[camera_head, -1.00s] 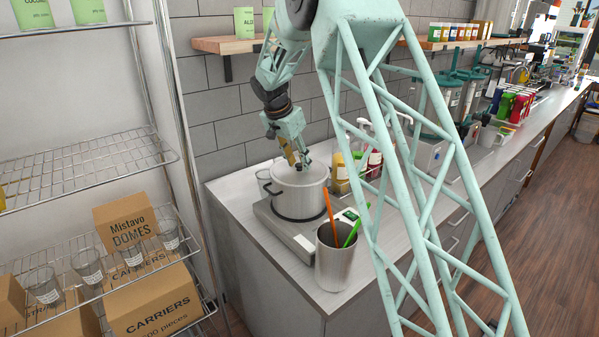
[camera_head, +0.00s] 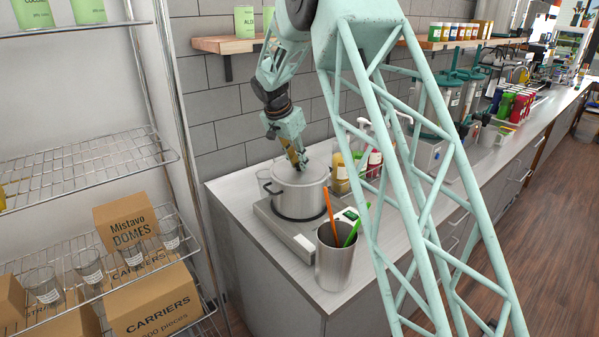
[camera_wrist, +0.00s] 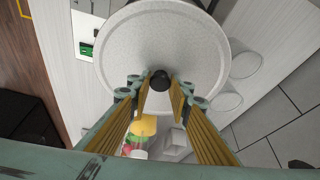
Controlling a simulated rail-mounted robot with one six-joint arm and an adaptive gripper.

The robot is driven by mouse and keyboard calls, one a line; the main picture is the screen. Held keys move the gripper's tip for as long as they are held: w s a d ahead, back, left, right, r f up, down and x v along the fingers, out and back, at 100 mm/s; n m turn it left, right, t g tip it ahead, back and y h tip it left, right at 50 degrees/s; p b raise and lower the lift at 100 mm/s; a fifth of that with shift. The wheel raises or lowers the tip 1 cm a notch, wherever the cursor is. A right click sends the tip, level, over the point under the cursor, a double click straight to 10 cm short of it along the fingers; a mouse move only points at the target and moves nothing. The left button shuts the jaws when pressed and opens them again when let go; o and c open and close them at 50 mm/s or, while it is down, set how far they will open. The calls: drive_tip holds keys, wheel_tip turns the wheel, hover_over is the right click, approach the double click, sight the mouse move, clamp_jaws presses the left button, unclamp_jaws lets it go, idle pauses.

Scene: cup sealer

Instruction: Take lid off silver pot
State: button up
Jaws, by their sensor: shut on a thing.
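The silver pot (camera_head: 298,199) stands on a flat grey appliance on the counter, with dark side handles. Its round pale lid (camera_head: 284,176) lies on top; the wrist view shows the lid (camera_wrist: 190,40) from above with a black knob (camera_wrist: 160,79) at its centre. My gripper (camera_head: 301,166) reaches down over the pot from behind. In the wrist view my gripper (camera_wrist: 160,88) has its yellow-lined fingers on both sides of the knob, shut on it. The head view shows no clear gap between lid and pot rim. The pot's inside is hidden.
A metal cup (camera_head: 334,263) with orange and green sticks stands in front of the pot. Bottles (camera_head: 374,163) stand close behind right. Clear cups (camera_wrist: 229,96) are beside the pot. A wooden shelf (camera_head: 226,45) is on the wall above; a wire rack (camera_head: 90,170) is left.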

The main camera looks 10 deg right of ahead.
drive_tip(key=shift+r, duration=0.1)
wheel_tip(320, 180, up, 10)
drive_tip(key=shift+b, duration=0.3)
idle(0.6)
drive_tip(key=shift+d, duration=0.1)
idle(0.6)
